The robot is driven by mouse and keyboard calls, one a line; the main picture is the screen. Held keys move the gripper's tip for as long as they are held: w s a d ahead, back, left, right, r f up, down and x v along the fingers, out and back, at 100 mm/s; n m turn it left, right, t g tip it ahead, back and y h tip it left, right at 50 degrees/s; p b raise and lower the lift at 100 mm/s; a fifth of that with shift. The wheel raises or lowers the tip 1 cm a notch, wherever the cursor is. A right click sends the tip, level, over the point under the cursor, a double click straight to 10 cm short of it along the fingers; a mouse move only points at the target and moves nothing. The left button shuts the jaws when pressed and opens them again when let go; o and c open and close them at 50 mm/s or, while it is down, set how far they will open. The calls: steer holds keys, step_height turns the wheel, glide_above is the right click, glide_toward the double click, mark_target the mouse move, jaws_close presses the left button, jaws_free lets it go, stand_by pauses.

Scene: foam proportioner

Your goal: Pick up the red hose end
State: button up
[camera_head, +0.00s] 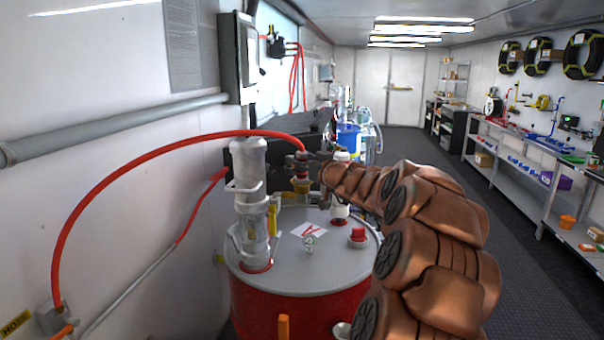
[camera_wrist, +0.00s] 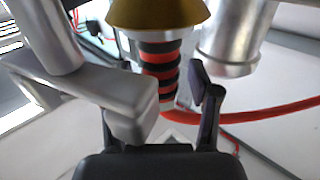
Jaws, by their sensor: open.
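The red hose end (camera_wrist: 160,68), a ridged red-and-black fitting, hangs at a brass cone (camera_wrist: 158,12) in the wrist view. In the head view the red hose end (camera_head: 302,167) stands above a brass fitting over the drum lid. My gripper (camera_wrist: 160,98) is open, its right finger beside the fitting with a small gap. Its left finger is mostly hidden behind a grey metal bar. In the head view my gripper (camera_head: 318,157) is small and dark at the fitting, largely hidden by my arm. I cannot tell whether either finger touches it.
The red hose (camera_head: 150,150) arcs to a wall box at lower left. A clear-and-white pump (camera_head: 250,200) rises left of the fitting on the red drum (camera_head: 290,312). A silver pipe (camera_wrist: 232,40) stands close right in the wrist view. The aisle floor (camera_head: 530,285) is free.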

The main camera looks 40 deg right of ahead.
steer(key=shift+c, duration=0.4)
jaws_close()
